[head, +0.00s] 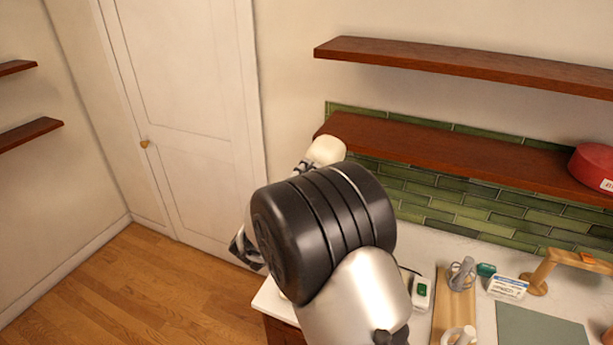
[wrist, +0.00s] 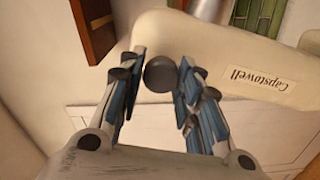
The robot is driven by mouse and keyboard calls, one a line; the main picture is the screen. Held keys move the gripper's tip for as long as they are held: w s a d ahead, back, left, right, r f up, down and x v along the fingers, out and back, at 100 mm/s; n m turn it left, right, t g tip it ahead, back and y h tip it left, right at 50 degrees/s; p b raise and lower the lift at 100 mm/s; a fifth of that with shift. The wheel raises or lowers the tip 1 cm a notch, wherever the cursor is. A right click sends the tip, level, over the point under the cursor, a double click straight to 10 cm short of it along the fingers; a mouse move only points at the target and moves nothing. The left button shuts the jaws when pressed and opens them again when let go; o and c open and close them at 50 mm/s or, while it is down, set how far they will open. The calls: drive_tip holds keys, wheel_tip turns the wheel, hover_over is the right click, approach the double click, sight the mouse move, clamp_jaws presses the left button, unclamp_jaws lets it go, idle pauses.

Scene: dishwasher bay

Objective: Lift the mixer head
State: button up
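The mixer head is cream and carries a "Capstowell" label; it spans the upper part of the wrist view (wrist: 225,65). A round dark knob (wrist: 160,74) sits at its near edge. My gripper (wrist: 161,60) is open, with one blue-padded finger on each side of the knob. Small gaps show between the knob and the fingers, so it is not gripped. In the head view a cream rounded end (head: 326,150), which looks like part of the mixer, shows above my dark arm joint. My arm hides the rest of the mixer there.
A wooden shelf (head: 440,152) runs close behind the mixer, with another shelf (head: 460,66) above it. A red container (head: 594,167) stands at its right end. The counter at right holds a wooden board (head: 453,310), a small white-green box (head: 421,293) and a wooden stand (head: 545,272). Open floor lies left.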

drive_tip(key=o, duration=0.4)
drive_tip(key=v, duration=1.2)
